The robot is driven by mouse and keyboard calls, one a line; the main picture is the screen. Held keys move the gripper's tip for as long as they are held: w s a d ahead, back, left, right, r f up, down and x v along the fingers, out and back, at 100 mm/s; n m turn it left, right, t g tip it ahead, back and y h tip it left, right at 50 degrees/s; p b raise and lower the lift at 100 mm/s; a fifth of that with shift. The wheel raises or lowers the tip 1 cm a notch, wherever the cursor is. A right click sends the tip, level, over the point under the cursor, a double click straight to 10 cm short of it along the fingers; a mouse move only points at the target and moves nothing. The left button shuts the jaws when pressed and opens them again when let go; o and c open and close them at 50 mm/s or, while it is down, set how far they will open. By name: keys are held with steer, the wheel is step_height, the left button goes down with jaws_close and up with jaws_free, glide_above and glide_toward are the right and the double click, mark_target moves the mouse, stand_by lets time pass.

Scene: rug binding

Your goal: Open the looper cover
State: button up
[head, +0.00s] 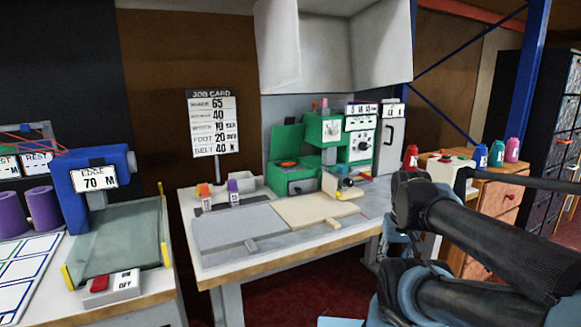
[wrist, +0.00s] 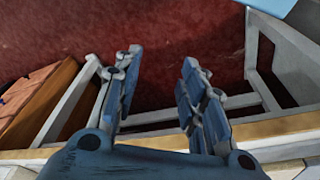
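The green binding machine (head: 322,130) stands at the back of the worktable in the head view. Its low green housing (head: 300,186) at the left has a small dark detail on its front face. An orange disc (head: 289,163) lies on top, with a green panel (head: 287,140) upright behind it. I cannot tell for sure which part is the looper cover. My gripper (wrist: 163,62) is open and empty in the wrist view, its two blue fingers apart above red floor beside a table edge. The machine is not in the wrist view.
The worktable (head: 225,262) holds grey and cream plates, with small orange and purple spools at its left. A blue edge machine (head: 88,170) stands on the left bench. My arm covers part of the right side. A wooden cabinet (head: 500,205) with several coloured spools stands at right.

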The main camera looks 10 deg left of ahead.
steer(key=shift+w+f, duration=0.15)
steer(key=shift+w, duration=0.3)
